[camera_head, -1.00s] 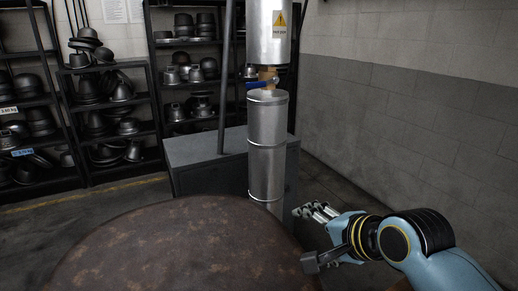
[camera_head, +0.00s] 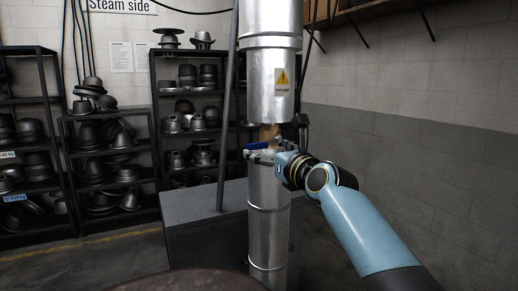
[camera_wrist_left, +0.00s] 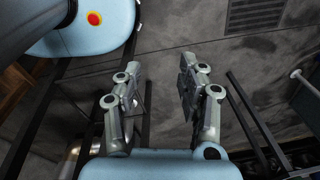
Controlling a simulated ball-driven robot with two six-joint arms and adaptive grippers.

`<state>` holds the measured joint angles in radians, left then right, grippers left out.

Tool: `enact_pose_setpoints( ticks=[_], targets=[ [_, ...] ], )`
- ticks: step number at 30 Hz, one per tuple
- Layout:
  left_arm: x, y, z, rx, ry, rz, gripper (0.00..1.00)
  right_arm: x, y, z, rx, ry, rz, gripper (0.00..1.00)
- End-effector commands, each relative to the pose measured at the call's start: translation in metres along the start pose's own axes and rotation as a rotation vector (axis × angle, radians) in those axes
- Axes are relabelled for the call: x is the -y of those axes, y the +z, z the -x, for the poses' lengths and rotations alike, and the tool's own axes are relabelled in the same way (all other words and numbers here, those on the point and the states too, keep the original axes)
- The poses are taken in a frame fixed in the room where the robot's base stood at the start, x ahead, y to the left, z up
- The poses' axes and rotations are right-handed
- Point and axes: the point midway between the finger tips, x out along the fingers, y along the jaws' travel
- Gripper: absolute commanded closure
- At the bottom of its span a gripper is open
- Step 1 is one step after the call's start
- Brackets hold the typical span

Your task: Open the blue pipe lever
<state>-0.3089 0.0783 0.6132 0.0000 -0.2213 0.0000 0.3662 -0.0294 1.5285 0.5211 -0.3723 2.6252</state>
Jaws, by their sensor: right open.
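The blue pipe lever (camera_head: 257,145) sits on the valve between the upper and lower parts of the silver vertical pipe (camera_head: 268,195). Only part of the lever shows, pointing left; the rest is hidden behind my right gripper. My right gripper (camera_head: 262,153) is open, with its fingers in front of the valve, close to the lever. I cannot tell whether they touch it. My left gripper is out of the head view. In the left wrist view my left gripper (camera_wrist_left: 160,88) is open and empty, its two fingers apart.
A yellow warning label (camera_head: 282,78) is on the upper pipe. A grey cabinet (camera_head: 205,220) stands behind the pipe, with a thin dark pole beside it. Shelves of dark hat moulds (camera_head: 190,120) line the back left. A brown round surface (camera_head: 195,281) edges the bottom.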

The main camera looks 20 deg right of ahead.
Motion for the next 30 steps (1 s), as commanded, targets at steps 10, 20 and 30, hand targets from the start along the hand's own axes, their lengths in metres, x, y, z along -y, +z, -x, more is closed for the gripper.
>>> enact_pose_setpoints(
  ticks=[10,20,30],
  targets=[
    [0.001,-0.013,-0.010,-0.021,-0.002,0.000,0.60,0.000,-0.001,-0.051,-0.001,0.001,0.001,0.17],
    [0.001,-0.014,-0.010,-0.023,-0.002,0.000,0.60,0.000,0.000,-0.055,-0.001,0.000,0.002,0.17],
    [0.002,-0.011,-0.010,-0.017,-0.003,0.000,0.60,-0.001,-0.001,-0.055,-0.002,0.001,0.001,0.60]
  ],
)
